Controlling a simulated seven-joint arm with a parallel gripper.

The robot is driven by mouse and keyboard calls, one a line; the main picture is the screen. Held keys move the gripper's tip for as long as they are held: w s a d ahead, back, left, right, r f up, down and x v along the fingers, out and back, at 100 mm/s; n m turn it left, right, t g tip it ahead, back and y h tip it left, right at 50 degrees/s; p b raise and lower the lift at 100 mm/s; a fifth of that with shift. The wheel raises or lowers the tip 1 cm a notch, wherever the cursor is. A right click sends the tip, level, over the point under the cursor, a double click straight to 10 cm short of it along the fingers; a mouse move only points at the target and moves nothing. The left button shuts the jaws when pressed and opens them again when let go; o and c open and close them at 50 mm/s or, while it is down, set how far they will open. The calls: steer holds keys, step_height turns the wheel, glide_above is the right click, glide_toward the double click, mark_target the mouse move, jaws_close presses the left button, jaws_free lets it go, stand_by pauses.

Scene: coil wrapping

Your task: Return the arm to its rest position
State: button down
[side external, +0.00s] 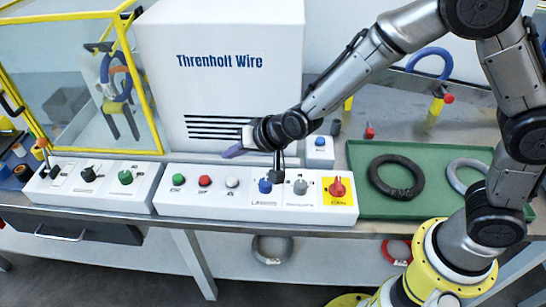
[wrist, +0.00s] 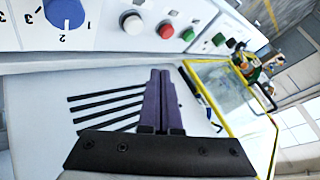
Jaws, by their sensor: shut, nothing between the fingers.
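My gripper (side external: 230,153) is in the side external view, at the end of my arm, which reaches in from the right. In the wrist view the two purple fingers (wrist: 160,75) lie together, shut, with nothing held. The cabinet's black slots show behind them. The blue knob (side external: 265,186) is below my wrist in the side external view; it also shows in the wrist view (wrist: 64,14), apart from the fingers.
A green tray (side external: 400,207) holds a black coil (side external: 396,176) and a grey coil (side external: 465,175), partly hidden by my arm. A yellow-framed enclosure (side external: 155,105) stands at the left.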

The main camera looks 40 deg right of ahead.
steer(key=s+d+r+m+t, duration=0.1)
steer(key=s+d+r+t, duration=0.1)
steer(key=d+r, duration=0.6)
steer(key=s+d+r+t, duration=0.15)
steer(key=d+r, duration=0.25)
steer(key=r, duration=0.7)
steer(key=s+d+r+n+g+h, duration=0.1)
steer(key=s+d, duration=0.2)
steer(key=s, duration=0.3)
steer(key=s+d+r+n+h, duration=0.1)
steer(key=s+d+r, duration=0.15)
steer(key=s, duration=0.35)
steer(key=s+d+f+n+g, duration=0.1)
steer(key=s+f+n+g, duration=0.1)
steer(key=s+f, duration=0.2)
steer(key=s+d+f+n+g+h, duration=0.1)
steer(key=s+d+f+n+g, duration=0.1)
steer(key=s, duration=0.9)
step_height(320, 180, down, 3)
steer(key=shift+d+r+g, duration=0.15)
steer(key=shift+g, duration=0.6)
